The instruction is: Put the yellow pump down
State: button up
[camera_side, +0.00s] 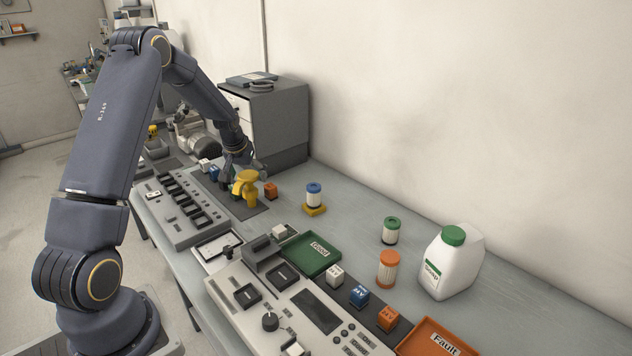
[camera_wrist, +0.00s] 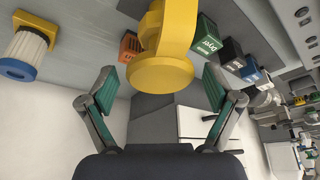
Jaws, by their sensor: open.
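The yellow pump (camera_side: 245,188) stands on a dark grey mat on the bench in the side view. It also fills the upper middle of the wrist view (camera_wrist: 163,60), with its round yellow end facing the camera. My gripper (camera_wrist: 160,88) is open, with one teal-padded finger on each side of the pump's round end and a gap on both sides. In the side view my gripper (camera_side: 238,168) is just behind the pump, and its fingers are partly hidden. I cannot tell exactly how the pump's underside meets the mat.
An orange block (camera_side: 270,190) and a blue-capped filter on a yellow base (camera_side: 314,196) stand right of the pump. A green tray (camera_side: 311,254), a control panel (camera_side: 300,312) and a white jug (camera_side: 451,262) are nearer. A slotted grey rack (camera_side: 180,208) lies left. Green, dark and blue blocks (camera_wrist: 230,52) sit close by.

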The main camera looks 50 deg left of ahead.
jog(key=v, duration=1.2)
jog(key=s+d+r+m+t, duration=0.1)
jog(key=s+d+r+m, duration=0.1)
jog(key=d+r, duration=0.35)
jog(key=s+d+r+m, duration=0.1)
jog(key=s+d+r, duration=0.15)
jog(key=d, duration=0.65)
jog(key=s+d+r+m+t+h, duration=0.1)
jog(key=s+d+m, duration=0.3)
jog(key=s+d, duration=1)
jog(key=shift+s+d+m+h, duration=0.3)
jog(key=shift+s+d+h, duration=0.1)
jog(key=shift+h, duration=0.5)
